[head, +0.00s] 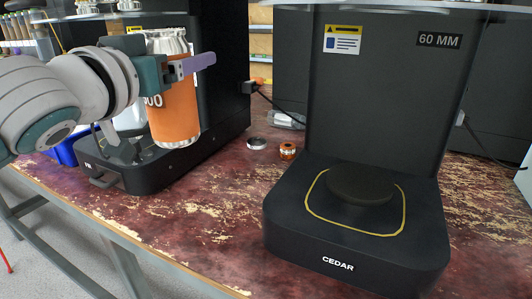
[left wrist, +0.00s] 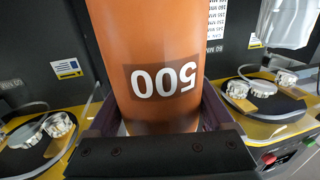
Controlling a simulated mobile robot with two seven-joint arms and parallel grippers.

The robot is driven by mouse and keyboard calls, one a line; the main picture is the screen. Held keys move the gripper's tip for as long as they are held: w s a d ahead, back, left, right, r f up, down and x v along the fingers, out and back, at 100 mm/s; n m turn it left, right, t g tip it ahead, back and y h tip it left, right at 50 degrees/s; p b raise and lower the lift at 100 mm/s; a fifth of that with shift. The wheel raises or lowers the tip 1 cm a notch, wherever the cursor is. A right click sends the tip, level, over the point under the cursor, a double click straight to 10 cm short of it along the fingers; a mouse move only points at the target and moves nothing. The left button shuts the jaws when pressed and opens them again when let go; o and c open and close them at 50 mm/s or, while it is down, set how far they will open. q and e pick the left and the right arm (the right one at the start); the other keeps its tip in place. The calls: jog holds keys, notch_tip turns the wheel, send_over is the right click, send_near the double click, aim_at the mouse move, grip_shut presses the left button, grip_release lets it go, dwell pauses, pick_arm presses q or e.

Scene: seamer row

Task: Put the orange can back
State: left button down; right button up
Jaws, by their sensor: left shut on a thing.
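The orange can (head: 175,112), with a silvery top and white digits, is held in my left gripper (head: 178,68). The can is roughly upright, in front of the left black machine (head: 222,75). I cannot tell whether its bottom touches anything. In the left wrist view the can (left wrist: 155,45) fills the middle between the two fingers, and its "500" reads upside down. My right gripper is not in view.
The CEDAR machine (head: 350,253), labelled 60 MM, has an empty round plate (head: 358,187) inside a yellow outline. A silver ring (head: 256,143) and a small orange-and-silver piece (head: 287,151) lie on the worn red bench (head: 190,215). A blue bin (head: 66,152) is at left.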

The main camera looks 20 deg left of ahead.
pick_arm(q)
notch_tip(320, 180, down, 17)
jog(key=b, duration=0.9)
jog(key=shift+f, duration=0.2)
jog(key=shift+f, duration=0.2)
grip_release()
